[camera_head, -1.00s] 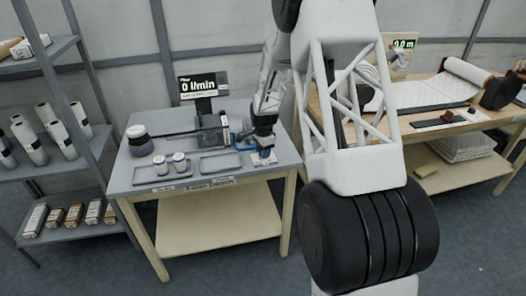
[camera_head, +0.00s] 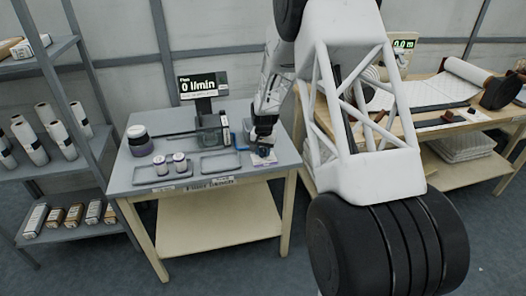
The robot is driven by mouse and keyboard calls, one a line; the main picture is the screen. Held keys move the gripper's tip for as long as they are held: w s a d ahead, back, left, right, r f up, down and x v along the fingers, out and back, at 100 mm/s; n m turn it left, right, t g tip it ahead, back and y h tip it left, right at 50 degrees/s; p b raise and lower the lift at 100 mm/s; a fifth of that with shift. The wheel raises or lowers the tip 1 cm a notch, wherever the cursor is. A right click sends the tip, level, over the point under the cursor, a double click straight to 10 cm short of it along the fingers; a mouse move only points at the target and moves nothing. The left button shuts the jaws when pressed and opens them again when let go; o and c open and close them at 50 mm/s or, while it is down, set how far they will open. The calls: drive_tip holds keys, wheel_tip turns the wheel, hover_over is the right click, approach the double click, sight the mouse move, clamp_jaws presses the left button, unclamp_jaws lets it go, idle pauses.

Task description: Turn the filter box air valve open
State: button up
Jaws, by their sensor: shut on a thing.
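The filter bench (camera_head: 150,183) stands left of centre with a grey top. A dark display (camera_head: 203,86) on it reads "0 l/min". A grey upright box-like unit with a blue part (camera_head: 225,134) stands at the right of the bench top and may be the filter box; the air valve cannot be made out. My gripper (camera_head: 263,149) points down at the bench's right end, just right of that unit. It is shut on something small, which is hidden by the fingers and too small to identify. A pale label or card lies just below it.
Two small white jars (camera_head: 170,164) sit on a tray, with an empty tray (camera_head: 220,162) beside them. A shelf (camera_head: 60,160) with rolls is at far left. A second table (camera_head: 470,120) with a roll is at right.

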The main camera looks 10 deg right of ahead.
sight(263, 149)
drive_tip(key=n, duration=0.3)
drive_tip(key=shift+n, duration=2.1)
drive_tip(key=o, duration=0.9)
drive_tip(key=shift+r, duration=0.15)
drive_tip(key=shift+d+r, duration=0.1)
drive_tip(key=shift+r, duration=3.65)
